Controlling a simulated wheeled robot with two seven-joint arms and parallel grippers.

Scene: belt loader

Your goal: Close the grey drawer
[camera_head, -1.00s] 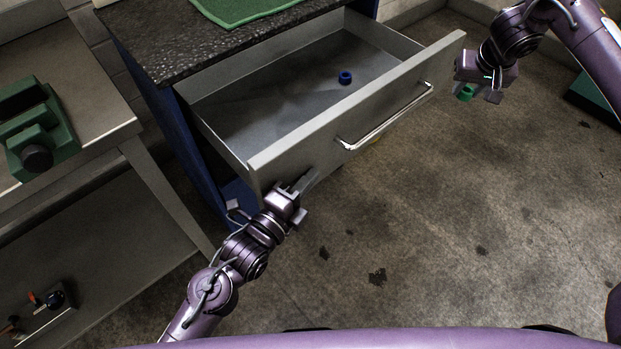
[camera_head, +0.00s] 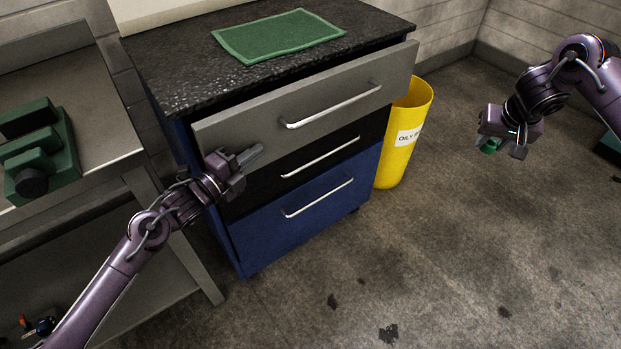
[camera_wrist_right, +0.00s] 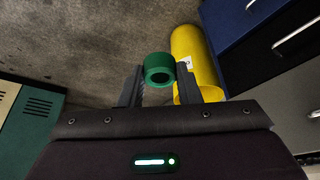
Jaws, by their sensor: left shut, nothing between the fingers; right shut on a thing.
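The grey drawer (camera_head: 240,120) is the top drawer of the cabinet. It stands out only a little from under the dark countertop, and its inside is hidden. Its bar handle (camera_head: 330,108) is on the front. My left gripper (camera_head: 250,156) is shut and empty, at the lower left part of the grey front; I cannot tell if it touches. My right gripper (camera_head: 503,148) is away to the right, over the floor. It is shut on a green ring (camera_head: 489,146), which also shows between its fingers in the right wrist view (camera_wrist_right: 159,69).
A black drawer (camera_head: 290,175) and a blue drawer (camera_head: 300,220) below are shut. A yellow bin (camera_head: 398,160) stands right of the cabinet. A green mat (camera_head: 278,36) lies on top. A steel bench (camera_head: 100,110) with a green vise (camera_head: 38,155) is left. The floor in front is clear.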

